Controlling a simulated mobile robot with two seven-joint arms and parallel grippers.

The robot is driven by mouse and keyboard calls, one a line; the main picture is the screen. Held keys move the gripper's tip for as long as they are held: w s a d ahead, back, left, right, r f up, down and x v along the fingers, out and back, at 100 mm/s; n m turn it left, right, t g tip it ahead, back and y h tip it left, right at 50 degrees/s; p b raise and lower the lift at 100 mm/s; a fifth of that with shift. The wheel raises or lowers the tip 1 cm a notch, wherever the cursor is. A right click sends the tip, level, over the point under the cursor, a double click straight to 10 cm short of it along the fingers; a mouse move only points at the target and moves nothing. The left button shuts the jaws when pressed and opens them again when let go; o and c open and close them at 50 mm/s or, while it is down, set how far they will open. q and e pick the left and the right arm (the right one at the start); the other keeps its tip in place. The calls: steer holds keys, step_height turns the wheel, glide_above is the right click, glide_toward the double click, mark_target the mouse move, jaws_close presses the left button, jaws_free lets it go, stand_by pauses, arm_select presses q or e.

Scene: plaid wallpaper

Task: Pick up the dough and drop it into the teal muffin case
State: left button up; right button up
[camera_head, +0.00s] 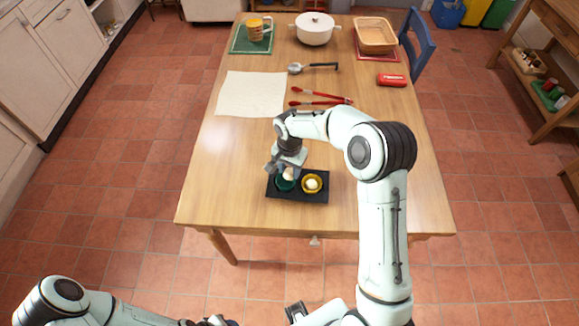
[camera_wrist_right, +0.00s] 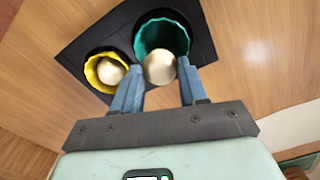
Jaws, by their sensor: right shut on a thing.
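A ball of pale dough (camera_head: 288,173) is held between the fingertips of my right gripper (camera_head: 284,168), and it shows in the right wrist view (camera_wrist_right: 160,67) between the two blue-grey fingers (camera_wrist_right: 158,90). The teal muffin case (camera_head: 284,184) sits in the left side of a black tray (camera_head: 299,199). The dough is right by the teal case's rim; in the right wrist view it covers part of the near edge of the teal case (camera_wrist_right: 162,36). I cannot tell how high it is above it. My left gripper is not clearly seen.
A yellow case (camera_head: 312,183) with another dough ball in it stands beside the teal case. Red tongs (camera_head: 320,98), a ladle (camera_head: 314,66), a cream cloth (camera_head: 251,94), a white pot (camera_head: 315,29) and a basket (camera_head: 376,35) lie farther back. The table's left front is clear.

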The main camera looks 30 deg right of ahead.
mark_target(290, 171)
steer(key=o, duration=1.1)
step_height(290, 171, up, 14)
steer(key=shift+f+p, duration=0.25)
steer(key=shift+p, duration=0.1)
